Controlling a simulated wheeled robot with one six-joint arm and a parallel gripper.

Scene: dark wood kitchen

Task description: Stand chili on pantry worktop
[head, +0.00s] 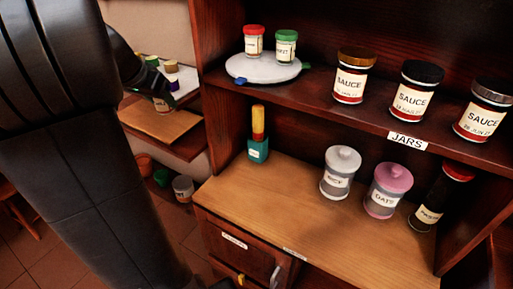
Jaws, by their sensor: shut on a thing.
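My gripper (157,93) is small and partly hidden behind my dark arm at the left. It is shut on a small jar (162,104) with a pale label, above or at a wooden board on the left-hand counter. I cannot read that label, so I cannot tell if it is the chili. The pantry worktop (270,193) is the light wood surface inside the dark cabinet, to the right of my gripper. On it stand a teal pot with a yellow and red top (258,140), a grey RICE jar (340,175), a pink-lidded OATS jar (387,192) and a dark red-capped bottle (440,198).
The shelf above, labelled JARS, holds several SAUCE jars (352,77) and a white turntable (265,70) with red-capped and green-capped jars. More small jars (172,68) stand behind my gripper. The worktop's front left and middle are clear. My arm hides much of the left.

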